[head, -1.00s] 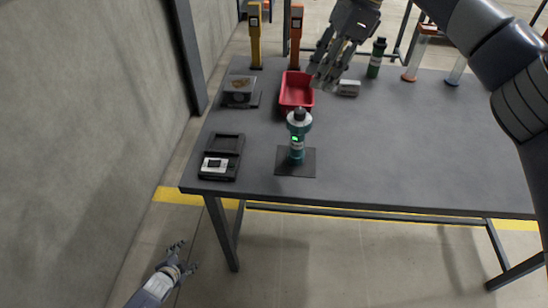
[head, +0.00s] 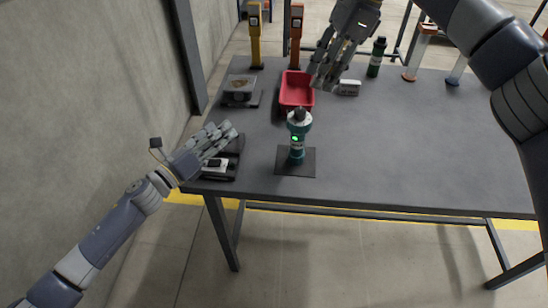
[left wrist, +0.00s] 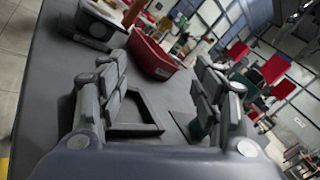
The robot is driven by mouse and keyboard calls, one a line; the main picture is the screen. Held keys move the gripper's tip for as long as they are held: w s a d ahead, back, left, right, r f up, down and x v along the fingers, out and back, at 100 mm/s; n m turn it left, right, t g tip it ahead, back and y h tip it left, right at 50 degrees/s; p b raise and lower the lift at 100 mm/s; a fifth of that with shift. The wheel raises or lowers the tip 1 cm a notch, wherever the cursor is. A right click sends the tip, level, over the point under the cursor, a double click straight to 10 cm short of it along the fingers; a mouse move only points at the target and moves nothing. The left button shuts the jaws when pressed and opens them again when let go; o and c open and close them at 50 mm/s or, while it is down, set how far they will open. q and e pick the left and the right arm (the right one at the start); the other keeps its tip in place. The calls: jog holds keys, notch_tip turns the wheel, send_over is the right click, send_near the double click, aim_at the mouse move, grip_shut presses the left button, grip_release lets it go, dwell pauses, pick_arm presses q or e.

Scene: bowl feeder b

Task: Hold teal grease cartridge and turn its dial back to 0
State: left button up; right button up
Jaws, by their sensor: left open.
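The teal grease cartridge (head: 298,152) stands upright on a dark square mat (head: 283,171) near the table's front edge. It has a dark top and a lit green mark on its side; the dial reading is too small to tell. My left gripper (head: 227,133) is open and empty above the black device, to the left of the cartridge and apart from it. In the left wrist view its spread fingers (left wrist: 160,95) frame the table, and the right finger hides most of the cartridge. My right gripper (head: 324,76) hangs behind the cartridge, beside the red bin, its fingers apparently spread and empty.
A red bin (head: 297,90) stands behind the cartridge. A black device with a display (head: 216,168) lies at the front left. A scale-like box (head: 240,92), a small grey box (head: 348,88) and a dark green bottle (head: 376,57) stand further back. The table's right side is clear.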

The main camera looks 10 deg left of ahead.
aim_at(291, 150)
pick_arm(q)
jog(key=s+d+m+g+h, duration=0.1)
jog(key=d+m, duration=0.1)
jog(key=d, duration=0.1)
jog(key=s+d+m+h, duration=0.1)
jog(key=s+d+m, duration=0.1)
jog(key=d, duration=0.1)
jog(key=s+d+m+g+h, duration=0.1)
jog(key=d, duration=0.2)
jog(key=shift+s+r+m+g+h, duration=0.1)
jog(key=shift+s+m+g+h, duration=0.05)
jog(key=shift+m+g+h, duration=0.2)
jog(key=d+f+m, duration=0.1)
jog(key=d, duration=0.1)
jog(key=d+f+m+g, duration=0.1)
jog(key=d+m, duration=0.1)
jog(key=d+f+m, duration=0.1)
jog(key=shift+w+d+f+g, duration=0.15)
jog(key=shift+w+d+g, duration=0.1)
jog(key=shift+d+g, duration=0.15)
jog(key=shift+w+d+f+m+h, duration=0.1)
jog(key=shift+w+d+m+h, duration=0.2)
jog(key=shift+d, duration=0.25)
jog(key=x, duration=0.6)
jog(key=shift+w+d+f, duration=0.1)
jog(key=shift+w+d, duration=0.1)
jog(key=shift+c, duration=0.2)
